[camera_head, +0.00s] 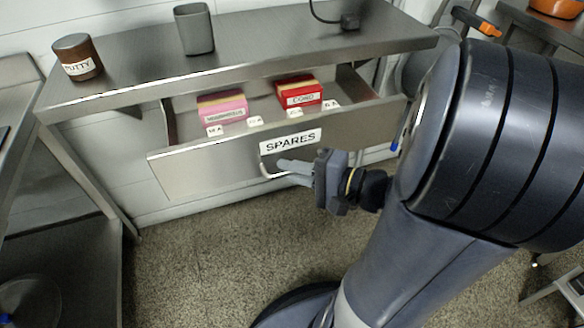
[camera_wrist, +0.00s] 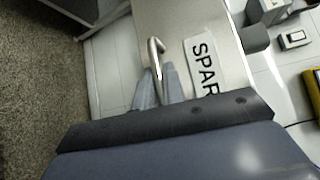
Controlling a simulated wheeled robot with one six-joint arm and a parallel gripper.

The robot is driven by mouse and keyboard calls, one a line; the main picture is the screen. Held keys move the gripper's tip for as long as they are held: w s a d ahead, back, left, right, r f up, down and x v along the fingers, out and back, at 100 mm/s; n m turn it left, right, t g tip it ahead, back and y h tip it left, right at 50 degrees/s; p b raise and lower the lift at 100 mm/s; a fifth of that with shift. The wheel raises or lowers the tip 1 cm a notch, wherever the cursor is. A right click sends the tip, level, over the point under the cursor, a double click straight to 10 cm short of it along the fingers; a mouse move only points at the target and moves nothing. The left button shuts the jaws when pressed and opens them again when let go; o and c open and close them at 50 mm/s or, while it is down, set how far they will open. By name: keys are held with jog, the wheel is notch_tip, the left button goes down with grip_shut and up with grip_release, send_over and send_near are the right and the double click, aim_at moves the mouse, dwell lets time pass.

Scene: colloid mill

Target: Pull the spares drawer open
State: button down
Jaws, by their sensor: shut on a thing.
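The spares drawer (camera_head: 190,172) is a metal drawer under the bench, standing open with its inside showing. A white SPARES label (camera_head: 291,141) is on its front, and the label also shows in the wrist view (camera_wrist: 203,68). My gripper (camera_head: 284,170) is at the drawer's front, just below the label. It is shut on the bar handle (camera_wrist: 154,47), whose upper part shows beyond the fingers in the wrist view. Inside the drawer are a pink box (camera_head: 222,107) and a red box labelled CORD (camera_head: 299,92), with several small white tags in front of them.
A steel bench top (camera_head: 250,50) overhangs the drawer. On it stand a brown putty jar (camera_head: 77,57), a grey cup (camera_head: 194,29) and a black cabled item (camera_head: 350,20). The speckled floor (camera_head: 220,250) in front is clear apart from my base.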

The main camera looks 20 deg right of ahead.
jog(key=c, duration=1.8)
grip_release()
jog(key=shift+p+v, duration=0.8)
jog(key=shift+v, duration=4.55)
jog(key=shift+b+x, duration=0.8)
jog(key=shift+x, duration=4.6)
